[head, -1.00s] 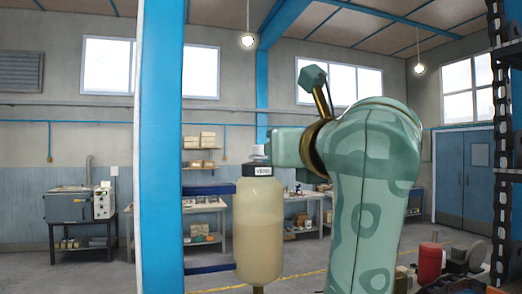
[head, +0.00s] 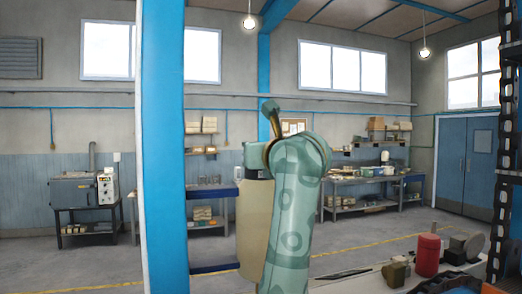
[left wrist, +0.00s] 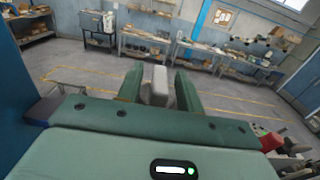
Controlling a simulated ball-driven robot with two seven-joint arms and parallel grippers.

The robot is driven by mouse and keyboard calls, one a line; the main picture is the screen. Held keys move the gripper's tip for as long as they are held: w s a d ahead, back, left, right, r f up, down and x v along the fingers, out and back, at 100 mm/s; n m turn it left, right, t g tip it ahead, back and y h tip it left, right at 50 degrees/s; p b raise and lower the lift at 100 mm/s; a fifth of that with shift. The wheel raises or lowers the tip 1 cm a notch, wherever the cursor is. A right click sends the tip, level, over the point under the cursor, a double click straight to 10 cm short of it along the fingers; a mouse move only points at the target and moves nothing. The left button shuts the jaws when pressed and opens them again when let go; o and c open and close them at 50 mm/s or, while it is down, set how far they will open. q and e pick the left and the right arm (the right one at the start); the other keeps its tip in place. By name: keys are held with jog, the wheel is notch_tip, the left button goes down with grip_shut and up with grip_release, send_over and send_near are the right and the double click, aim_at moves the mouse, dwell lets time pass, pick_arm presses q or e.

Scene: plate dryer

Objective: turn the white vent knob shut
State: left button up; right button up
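The cream cylinder (head: 252,215) hangs beside the blue post in the head view. Its top and the white vent knob are hidden there behind my left arm and gripper (head: 254,160). In the left wrist view a pale grey-white block, which looks like the knob (left wrist: 159,78), stands between the two green fingers of my left gripper (left wrist: 160,84). The fingers are apart, one on each side of it. Narrow gaps show near their tips; contact lower down cannot be made out. My right gripper is in neither view.
A blue post (head: 163,150) stands just left of the cylinder. A bench top (head: 350,280) with a red cylinder (head: 427,255) and small parts is at the lower right. A dark perforated upright (head: 507,150) is at the right edge. Workbenches stand far back.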

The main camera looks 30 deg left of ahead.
pick_arm(q)
grip_shut()
jog(key=shift+s+m+t+h, duration=0.1)
jog(key=shift+m+t+h, duration=0.2)
jog(key=m+t+h+b, duration=0.2)
jog(key=m+t+h, duration=0.1)
jog(key=h, duration=0.1)
jog(key=shift+f+b, duration=0.1)
jog(key=shift+b, duration=0.3)
jog(key=m+t+h+b, duration=0.2)
jog(key=m+h, duration=0.1)
jog(key=h, duration=0.1)
jog(key=shift+a, duration=0.1)
jog(key=shift+m+t+h+b, duration=0.5)
jog(key=shift+m+h, duration=0.7)
jog(key=shift+h, duration=0.6)
grip_release()
